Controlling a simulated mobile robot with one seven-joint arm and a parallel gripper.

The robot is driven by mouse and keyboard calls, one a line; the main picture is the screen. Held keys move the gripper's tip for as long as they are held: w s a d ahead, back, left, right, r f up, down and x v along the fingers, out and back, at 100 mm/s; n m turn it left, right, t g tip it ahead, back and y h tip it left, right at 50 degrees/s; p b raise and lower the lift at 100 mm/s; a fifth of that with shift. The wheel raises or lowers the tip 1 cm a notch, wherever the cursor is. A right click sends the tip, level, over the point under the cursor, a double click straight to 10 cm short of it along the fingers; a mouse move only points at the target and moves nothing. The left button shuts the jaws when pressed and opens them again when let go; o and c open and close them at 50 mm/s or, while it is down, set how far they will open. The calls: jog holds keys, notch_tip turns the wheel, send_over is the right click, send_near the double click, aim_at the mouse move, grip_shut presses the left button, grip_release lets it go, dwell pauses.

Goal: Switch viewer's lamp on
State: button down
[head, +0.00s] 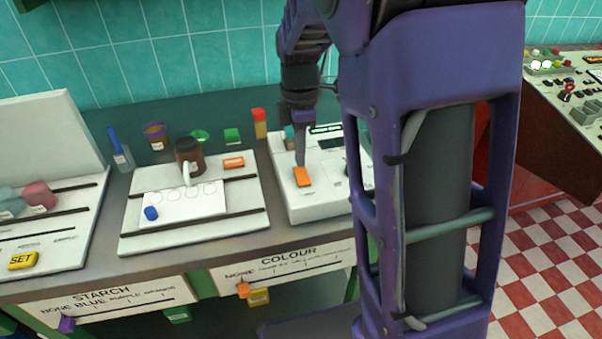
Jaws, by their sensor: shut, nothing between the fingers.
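A white box-shaped instrument (328,204) stands on the counter, with an orange switch (302,177) on its sloping top. My gripper (300,164) is shut and empty, pointing down with its tip at or just above the far end of the orange switch; I cannot tell whether they touch. Left of it lies a pale board (136,241) with a white circled plate and a small orange piece (234,162) near its back edge. No label names the viewer, and I cannot tell whether any lamp is lit. My arm hides the instrument's right side.
A board with a yellow SET button (22,261) is at left. Starch and colour scales line the front edge. A control console (570,90) is at right.

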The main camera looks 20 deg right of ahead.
aim_at(300, 169)
jog(key=shift+f+b, duration=0.7)
jog(key=shift+f, duration=0.3)
dwell(0.6)
jog(key=shift+r, duration=0.1)
jog(key=shift+r+p, duration=2.8)
jog(key=shift+r, duration=0.75)
jog(key=shift+f, duration=0.1)
